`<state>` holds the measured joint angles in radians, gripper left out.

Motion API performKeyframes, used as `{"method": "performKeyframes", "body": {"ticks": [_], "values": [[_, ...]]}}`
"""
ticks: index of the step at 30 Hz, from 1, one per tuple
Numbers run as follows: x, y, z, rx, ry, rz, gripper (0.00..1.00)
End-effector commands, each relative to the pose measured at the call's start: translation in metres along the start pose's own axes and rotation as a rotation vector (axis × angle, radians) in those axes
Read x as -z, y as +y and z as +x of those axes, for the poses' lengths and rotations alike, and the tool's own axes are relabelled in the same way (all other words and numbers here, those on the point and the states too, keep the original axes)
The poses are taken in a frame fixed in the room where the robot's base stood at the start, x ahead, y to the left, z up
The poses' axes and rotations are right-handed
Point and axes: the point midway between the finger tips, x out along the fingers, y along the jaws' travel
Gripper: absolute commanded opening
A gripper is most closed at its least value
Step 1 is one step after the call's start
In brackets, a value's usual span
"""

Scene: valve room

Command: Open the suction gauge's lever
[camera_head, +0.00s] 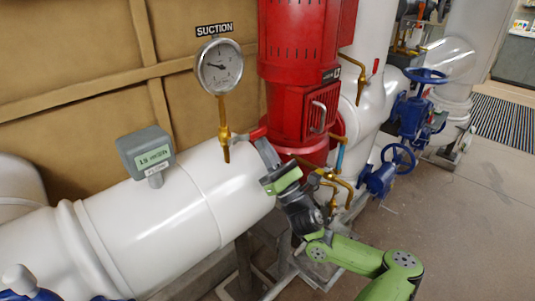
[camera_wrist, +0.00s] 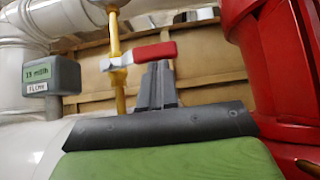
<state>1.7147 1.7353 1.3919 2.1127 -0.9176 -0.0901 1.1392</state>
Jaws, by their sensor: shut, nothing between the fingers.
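The suction gauge (camera_head: 219,66) is a round white dial under a SUCTION label, on a brass stem above the white pipe. Its red lever (camera_head: 257,134) sits on the brass valve low on the stem and points right, roughly level. In the wrist view the red lever (camera_wrist: 154,52) lies across the top of my gripper (camera_wrist: 158,70). My gripper is shut and empty, with its fingertips just under or in front of the lever. I cannot tell whether they touch it. In the head view my gripper (camera_head: 264,146) reaches up to the lever from the lower right.
A red pump (camera_head: 300,45) stands close to the right of the lever. A grey flow meter (camera_head: 146,153) sits on the white pipe (camera_head: 165,215) to the left. A tan panelled wall (camera_head: 75,50) is behind. Blue handwheels (camera_head: 398,158) are farther right, with open floor (camera_head: 470,220) beyond.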

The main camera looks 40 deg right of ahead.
Motion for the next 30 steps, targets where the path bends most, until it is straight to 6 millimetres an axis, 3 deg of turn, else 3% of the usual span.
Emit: {"method": "performKeyframes", "body": {"ticks": [20,30], "values": [[-0.006,-0.004,0.006,-0.067,0.000,-0.069,0.00],[-0.020,-0.009,0.020,-0.097,0.002,-0.097,0.00]]}}
